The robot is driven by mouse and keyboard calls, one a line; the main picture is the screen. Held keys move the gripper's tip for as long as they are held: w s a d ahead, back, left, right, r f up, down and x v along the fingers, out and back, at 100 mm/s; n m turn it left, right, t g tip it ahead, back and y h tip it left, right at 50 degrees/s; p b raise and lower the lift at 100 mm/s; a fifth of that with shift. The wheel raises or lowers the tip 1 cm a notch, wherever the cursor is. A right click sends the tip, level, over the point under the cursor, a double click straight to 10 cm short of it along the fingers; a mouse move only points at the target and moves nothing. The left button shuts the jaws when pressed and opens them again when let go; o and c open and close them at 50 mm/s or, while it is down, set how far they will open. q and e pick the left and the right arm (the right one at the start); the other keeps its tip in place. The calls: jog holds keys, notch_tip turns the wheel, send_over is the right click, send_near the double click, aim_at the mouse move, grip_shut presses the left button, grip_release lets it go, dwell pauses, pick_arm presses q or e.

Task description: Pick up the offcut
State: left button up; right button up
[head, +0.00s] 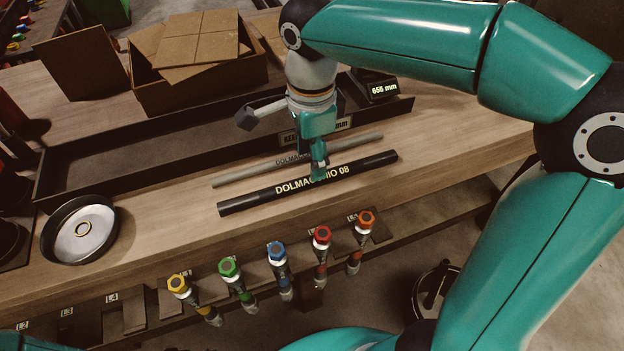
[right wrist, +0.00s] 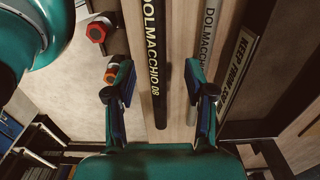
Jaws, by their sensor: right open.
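Two straight lengths of hose lie side by side on the wooden bench; I cannot tell which is called the offcut. The black hose (head: 245,202), lettered DOLMACCHIO 08, lies nearer the bench's front edge. The thinner grey hose (head: 235,176) lies just behind it. My right gripper (head: 319,172) is over the black hose, pointing down. In the right wrist view its open fingers (right wrist: 160,95) stand either side of the black hose (right wrist: 153,60), near one end. The grey hose (right wrist: 206,40) runs beside it, partly behind the right-hand finger. My left gripper is not in view.
A long dark tray (head: 110,163) with a display reading 655 mm (head: 384,90) lies behind the hoses. Cardboard boxes (head: 200,90) stand at the back. A round dish (head: 80,230) is at the left. Several coloured fittings (head: 277,252) line the front edge.

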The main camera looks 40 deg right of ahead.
jog(key=f, duration=0.5)
jog(key=shift+s, duration=0.2)
jog(key=shift+c, duration=0.2)
grip_shut()
